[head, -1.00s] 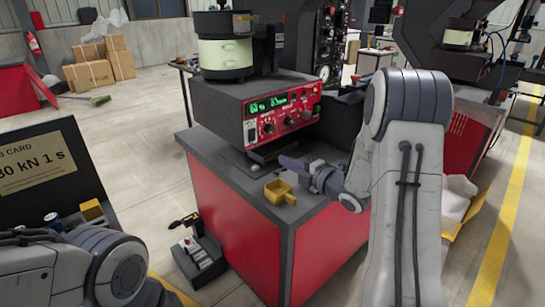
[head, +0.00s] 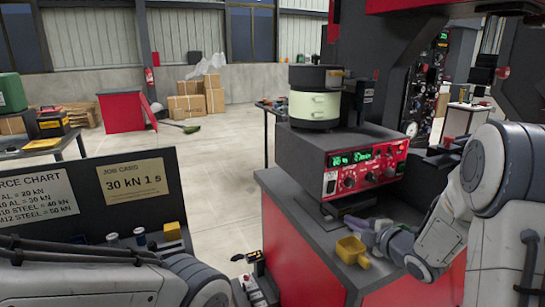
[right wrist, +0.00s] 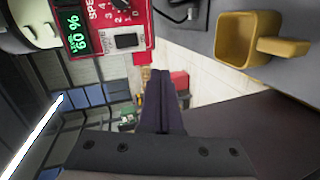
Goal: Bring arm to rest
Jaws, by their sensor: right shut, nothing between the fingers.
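My right gripper (head: 357,222) is shut and empty. It hangs low over the bench top, just behind the yellow scoop (head: 352,250) and in front of the red control box (head: 365,168). In the right wrist view its dark fingers (right wrist: 163,100) are pressed together, with the scoop (right wrist: 238,38) to their upper right and the control box (right wrist: 110,25) to their upper left. My left arm crosses the lower left of the head view; its gripper is out of the picture.
The bowl feeder (head: 315,95) stands on the control box on the red bench (head: 305,245). A job card board (head: 80,200) is at left, with a small yellow block (head: 172,231) by it. A switch box (head: 255,285) is beside the bench. Open floor lies behind.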

